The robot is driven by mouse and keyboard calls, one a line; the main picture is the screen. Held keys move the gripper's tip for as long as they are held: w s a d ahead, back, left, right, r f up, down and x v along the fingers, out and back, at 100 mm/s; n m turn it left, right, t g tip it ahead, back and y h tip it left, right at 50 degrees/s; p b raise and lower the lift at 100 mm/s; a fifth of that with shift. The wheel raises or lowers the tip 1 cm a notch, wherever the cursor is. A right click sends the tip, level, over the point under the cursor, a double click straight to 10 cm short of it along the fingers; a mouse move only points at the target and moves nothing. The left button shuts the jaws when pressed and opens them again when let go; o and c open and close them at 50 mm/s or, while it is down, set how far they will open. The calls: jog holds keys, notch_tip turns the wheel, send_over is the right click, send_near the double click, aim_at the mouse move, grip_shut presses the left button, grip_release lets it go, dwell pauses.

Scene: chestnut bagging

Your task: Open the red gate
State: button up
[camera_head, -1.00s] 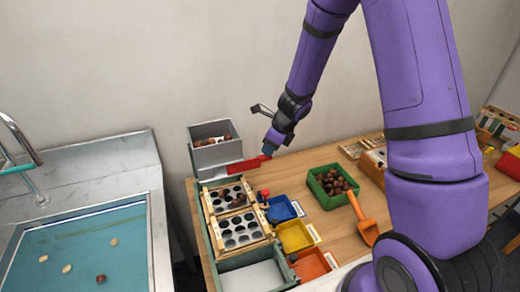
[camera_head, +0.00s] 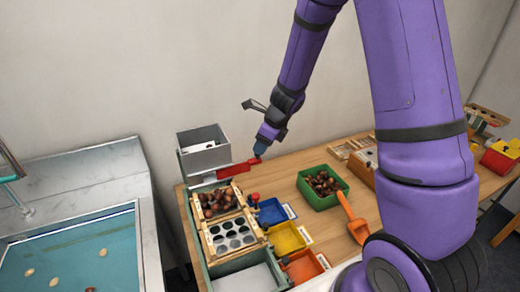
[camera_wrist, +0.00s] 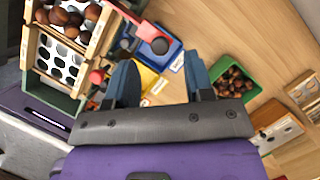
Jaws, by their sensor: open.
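The red gate (camera_head: 238,168) sticks out to the right from under the grey hopper (camera_head: 203,158). In the wrist view a red bar that looks like the gate (camera_wrist: 138,24) shows beyond the fingers. The inside of the hopper looks empty. Brown chestnuts (camera_head: 218,201) lie on the upper holed board under it. My gripper (camera_head: 260,148) is at the gate's right end; I cannot tell whether it touches. In the wrist view my gripper (camera_wrist: 160,80) has its two blue fingers spread, with nothing held between them.
Blue (camera_head: 272,211), yellow (camera_head: 287,237) and orange (camera_head: 304,267) bins stand right of the boards. A green box of chestnuts (camera_head: 323,186) with an orange scoop (camera_head: 354,223) beside it is farther right. A sink (camera_head: 75,255) is at left.

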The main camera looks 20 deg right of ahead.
jog(key=v, duration=0.7)
jog(key=shift+r, duration=0.25)
dwell(0.7)
jog(key=s+a+r+n, duration=0.3)
jog(key=s+r+n, duration=0.9)
jog(key=r+n, duration=0.25)
jog(key=s+d+r+n+t+h, duration=0.1)
jog(key=s+r+n, duration=0.2)
jog(key=s+n, duration=0.3)
jog(key=s+d+r+n+t+h, duration=0.1)
jog(key=s+r+n+h, duration=0.1)
jog(key=s+n, duration=0.4)
jog(key=s+r, duration=0.1)
jog(key=s, duration=0.3)
jog(key=shift+s+d+r+n, duration=0.1)
jog(key=shift+d+n, duration=0.05)
jog(key=shift+n, duration=0.1)
dwell(0.7)
